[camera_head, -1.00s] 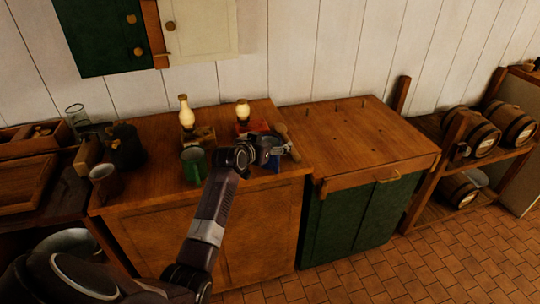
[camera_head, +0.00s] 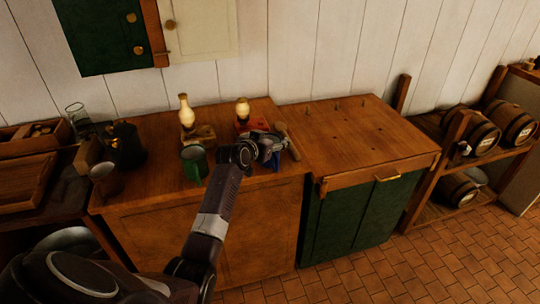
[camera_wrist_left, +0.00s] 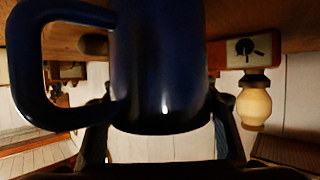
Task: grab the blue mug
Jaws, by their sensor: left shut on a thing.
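The blue mug (camera_wrist_left: 160,70) fills the top middle of the left wrist view, with its handle at the left. It stands between the two dark fingers of my left gripper (camera_wrist_left: 162,118), which is shut on it. In the head view the left gripper (camera_head: 268,147) is over the front right part of the brown counter, and it hides most of the mug (camera_head: 273,161). I cannot tell whether the mug touches the counter. My right gripper is not in view.
A green mug (camera_head: 194,163) stands left of my gripper. Two lamps (camera_head: 186,112) (camera_head: 242,110) stand behind. A wooden utensil (camera_head: 288,141) lies just right of the gripper. A dark kettle (camera_head: 126,147) and a brown mug (camera_head: 105,181) stand farther left. The counter (camera_head: 350,135) to the right is mostly clear.

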